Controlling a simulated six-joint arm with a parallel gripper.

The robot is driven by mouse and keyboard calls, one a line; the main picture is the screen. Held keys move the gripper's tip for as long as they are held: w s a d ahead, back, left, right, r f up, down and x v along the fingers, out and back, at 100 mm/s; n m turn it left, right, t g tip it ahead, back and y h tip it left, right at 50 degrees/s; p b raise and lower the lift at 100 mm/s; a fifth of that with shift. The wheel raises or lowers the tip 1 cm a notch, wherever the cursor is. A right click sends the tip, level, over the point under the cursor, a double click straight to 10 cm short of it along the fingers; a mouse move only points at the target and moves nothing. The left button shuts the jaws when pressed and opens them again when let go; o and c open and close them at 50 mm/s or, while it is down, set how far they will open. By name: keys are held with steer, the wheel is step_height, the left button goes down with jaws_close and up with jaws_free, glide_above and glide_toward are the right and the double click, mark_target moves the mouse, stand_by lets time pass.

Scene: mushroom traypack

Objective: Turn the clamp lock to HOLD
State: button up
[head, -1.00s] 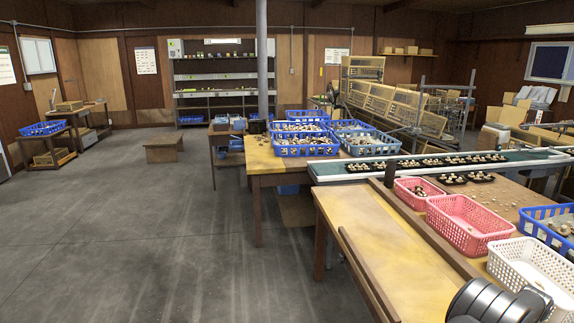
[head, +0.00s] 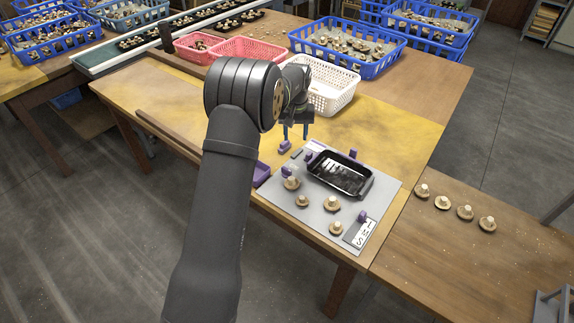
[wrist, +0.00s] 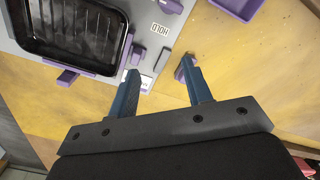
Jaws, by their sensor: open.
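My gripper (head: 295,137) is open and empty above the far left corner of a grey board. In the wrist view its blue fingers (wrist: 160,72) are spread apart. A white HOLD label (wrist: 160,30) lies on the board beyond the fingertips. A purple part (wrist: 171,5) beside the label is cut off by the top edge; I cannot tell if it is the clamp lock or how it is turned. Another purple piece (wrist: 184,67) is at the right fingertip; contact is unclear. It also shows in the head view (head: 285,147). A black tray (head: 368,188) lies on the board.
Several mushrooms (head: 302,201) stand on the near part of the board (head: 317,218). A purple bin (head: 262,173) is at the board's left. A white basket (head: 335,97) is behind the gripper. Yellow table surface (head: 390,135) is clear at the right.

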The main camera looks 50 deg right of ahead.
mark_target(287, 172)
steer(key=a+r+m, duration=0.5)
steer(key=r+m, duration=0.1)
steer(key=m, duration=0.2)
steer(key=f, duration=1.7)
steer(key=shift+s, duration=0.25)
steer(key=c, duration=0.7)
